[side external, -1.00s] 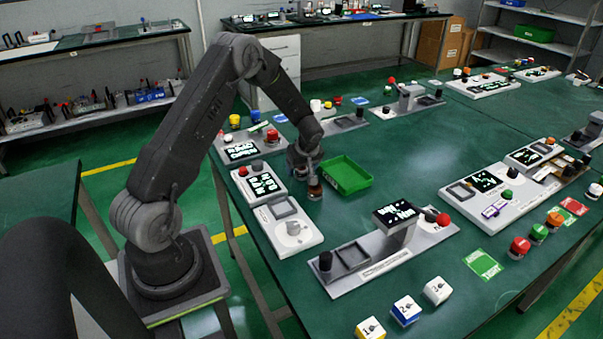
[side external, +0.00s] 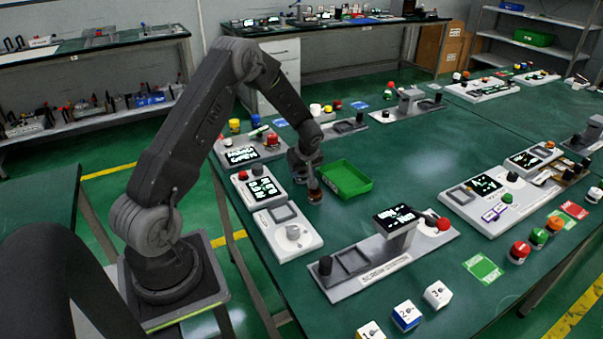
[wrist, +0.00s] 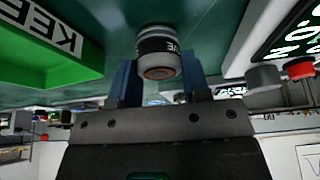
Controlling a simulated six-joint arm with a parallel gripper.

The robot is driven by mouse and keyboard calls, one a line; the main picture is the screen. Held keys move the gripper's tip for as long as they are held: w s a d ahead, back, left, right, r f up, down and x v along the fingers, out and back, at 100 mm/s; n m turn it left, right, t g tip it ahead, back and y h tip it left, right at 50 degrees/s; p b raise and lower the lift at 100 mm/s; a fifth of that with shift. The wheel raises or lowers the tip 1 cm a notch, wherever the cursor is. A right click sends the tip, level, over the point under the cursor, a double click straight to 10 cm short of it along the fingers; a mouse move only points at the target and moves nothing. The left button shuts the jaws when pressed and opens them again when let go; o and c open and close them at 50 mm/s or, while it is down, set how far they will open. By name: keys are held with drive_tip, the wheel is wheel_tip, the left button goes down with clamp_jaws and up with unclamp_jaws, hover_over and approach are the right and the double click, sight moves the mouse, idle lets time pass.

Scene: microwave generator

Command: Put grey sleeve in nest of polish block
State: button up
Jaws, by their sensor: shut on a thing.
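My gripper (side external: 314,192) is low over the green table, just left of the green tray. In the wrist view, its two blue fingers (wrist: 158,85) are shut on a short grey cylinder (wrist: 157,52) with a black lettered band and a brown end face, which looks like the grey sleeve. In the side view the held piece is small and dark, and I cannot tell whether it touches the table. Several grey-white blocks with recesses stand around. I cannot read which is the polish block; the nearest one (side external: 284,236) has a square recess and a round white boss.
The open green tray (side external: 345,179) is right beside my gripper. A long block with a raised display (side external: 385,255) stands in front. White, blue and yellow numbered cubes (side external: 406,315) lie at the front edge. The table's middle right of the tray is clear.

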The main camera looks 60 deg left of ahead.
drive_tip(key=r, duration=0.4)
drive_tip(key=shift+s+a+r, duration=0.2)
drive_tip(key=shift+s+r, duration=0.1)
drive_tip(key=s+a+r, duration=0.5)
drive_tip(key=s+r, duration=0.1)
drive_tip(key=s, duration=0.3)
drive_tip(key=s+d+r, duration=0.3)
drive_tip(key=s+d, duration=0.8)
drive_tip(key=s, duration=0.1)
hover_over(280, 210)
drive_tip(key=d, duration=0.2)
drive_tip(key=shift+m, duration=0.3)
wheel_tip(280, 210, down, 7)
drive_tip(key=shift+s+a+f, duration=0.1)
drive_tip(key=shift+s+a, duration=0.05)
drive_tip(key=shift+f, duration=2.05)
drive_tip(key=shift+f, duration=0.1)
drive_tip(key=o, duration=1)
drive_tip(key=shift+o, duration=0.2)
